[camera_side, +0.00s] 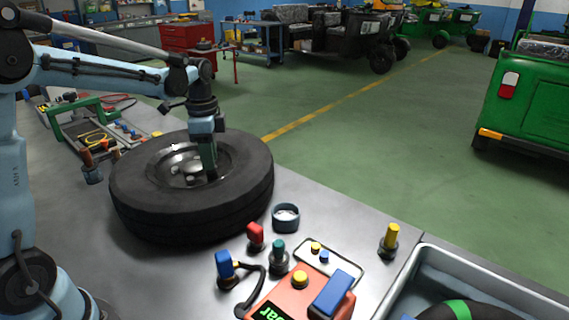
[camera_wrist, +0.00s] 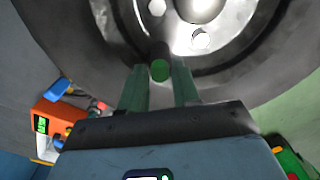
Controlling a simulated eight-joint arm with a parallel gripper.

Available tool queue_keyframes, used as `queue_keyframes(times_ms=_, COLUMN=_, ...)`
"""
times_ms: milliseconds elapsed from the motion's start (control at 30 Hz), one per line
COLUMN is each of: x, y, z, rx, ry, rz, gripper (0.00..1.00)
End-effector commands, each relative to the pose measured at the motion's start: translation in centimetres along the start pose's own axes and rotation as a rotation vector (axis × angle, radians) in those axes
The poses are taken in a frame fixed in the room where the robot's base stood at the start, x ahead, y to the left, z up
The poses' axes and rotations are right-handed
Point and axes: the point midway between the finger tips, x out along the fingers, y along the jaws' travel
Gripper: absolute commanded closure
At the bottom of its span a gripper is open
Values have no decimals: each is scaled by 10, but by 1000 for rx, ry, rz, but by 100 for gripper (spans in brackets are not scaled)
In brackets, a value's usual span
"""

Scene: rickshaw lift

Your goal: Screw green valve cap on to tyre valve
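The black tyre (camera_side: 140,190) lies flat on the bench, with its metal rim facing up. My gripper (camera_side: 210,172) points down into the tyre's right inner edge in the side view. In the wrist view its two green fingers (camera_wrist: 160,75) stand on either side of the green valve cap (camera_wrist: 160,71), closely flanking it, and appear shut on it. The cap's round green end faces the camera. A dark stem-like part (camera_wrist: 158,50) extends behind it towards the rim (camera_wrist: 222,28). The tyre valve cannot be told apart from this part, and the cap's seating cannot be seen.
Red (camera_side: 255,234), blue (camera_side: 225,264), teal (camera_side: 279,250) and yellow (camera_side: 391,236) pieces stand on the bench. An orange gauge box (camera_side: 275,306) is at the front, by a grey tray (camera_side: 423,252). A tool rack (camera_side: 65,128) is left of the tyre.

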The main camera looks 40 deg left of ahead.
Motion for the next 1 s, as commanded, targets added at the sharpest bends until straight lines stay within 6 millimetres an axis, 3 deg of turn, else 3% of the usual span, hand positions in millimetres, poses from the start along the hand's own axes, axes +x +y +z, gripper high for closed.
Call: queue_keyframes(times_ms=1000, x=0, y=0, z=0, rx=-1234, ry=0, rz=-1, gripper=69)
